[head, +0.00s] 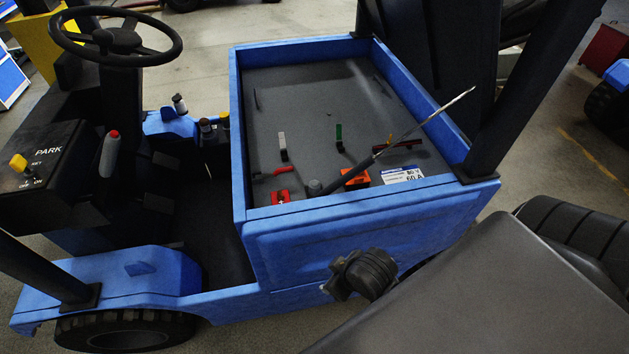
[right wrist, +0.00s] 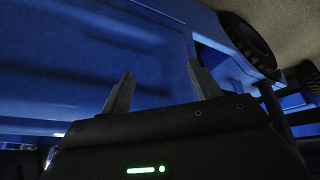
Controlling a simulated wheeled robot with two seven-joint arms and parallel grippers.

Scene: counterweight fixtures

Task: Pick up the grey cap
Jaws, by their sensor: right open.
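A small grey cap-like piece (head: 315,187) sits upright near the front edge of the grey-topped bay in the blue truck (head: 365,237), between a red piece and an orange piece. It looks like the grey cap, but it is small and partly crowded by a dark rod. My right gripper (right wrist: 160,86) is open in the right wrist view, with its two fingers apart and nothing between them. Blue truck body lies beyond the fingers. My left gripper is in neither view.
A dark rod with a thin metal tip (head: 405,138) slants over the bay. Near it are a red piece (head: 281,197), an orange block (head: 356,179) and a white label (head: 402,175).

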